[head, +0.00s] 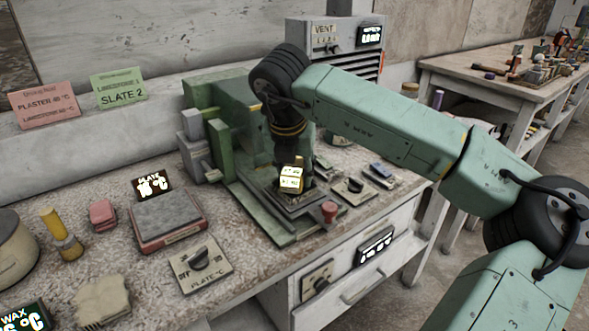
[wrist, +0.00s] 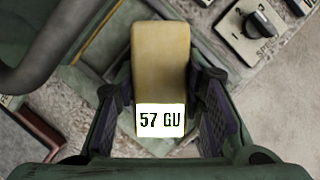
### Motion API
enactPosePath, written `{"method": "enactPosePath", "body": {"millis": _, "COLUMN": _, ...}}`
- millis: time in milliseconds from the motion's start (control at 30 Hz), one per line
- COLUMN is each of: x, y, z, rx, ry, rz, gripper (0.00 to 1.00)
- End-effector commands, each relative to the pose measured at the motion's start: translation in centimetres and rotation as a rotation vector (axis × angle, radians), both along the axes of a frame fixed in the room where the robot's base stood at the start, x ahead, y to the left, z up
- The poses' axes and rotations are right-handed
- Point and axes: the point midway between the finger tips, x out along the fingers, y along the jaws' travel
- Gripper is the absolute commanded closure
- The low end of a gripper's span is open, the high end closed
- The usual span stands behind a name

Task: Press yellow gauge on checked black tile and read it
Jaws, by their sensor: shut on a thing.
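The yellow gauge (head: 291,179) is between the fingers of my gripper (head: 289,170), low over the bed of the green machine. In the wrist view the gauge (wrist: 160,55) fills the middle, and its lit white display reads 57 GU. My gripper (wrist: 161,100) is shut on it, one dark finger on each side. A dark plate (head: 312,203) shows under and around the gauge in the head view. I cannot make out a checked pattern or a black tile there; the gauge hides what is directly beneath it. Whether its underside touches is not clear.
The green machine (head: 212,108) rises left of my gripper, and a red knob (head: 329,211) stands at its front right. A slate plate (head: 166,218), a plate dial (head: 200,262) and a pink block (head: 102,215) lie to the left. A vent box (head: 335,45) stands behind.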

Motion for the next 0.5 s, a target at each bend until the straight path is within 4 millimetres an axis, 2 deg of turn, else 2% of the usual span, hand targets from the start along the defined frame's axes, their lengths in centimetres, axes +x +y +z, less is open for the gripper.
{"method": "enactPosePath", "body": {"millis": 233, "x": -0.1, "y": 0.0, "z": 0.2, "rx": 0.0, "ry": 0.004, "rz": 0.0, "gripper": 1.0}}
{"method": "enactPosePath", "body": {"millis": 500, "x": 0.0, "y": 0.0, "z": 2.4, "rx": -0.002, "ry": 0.001, "rz": 0.0, "gripper": 1.0}}
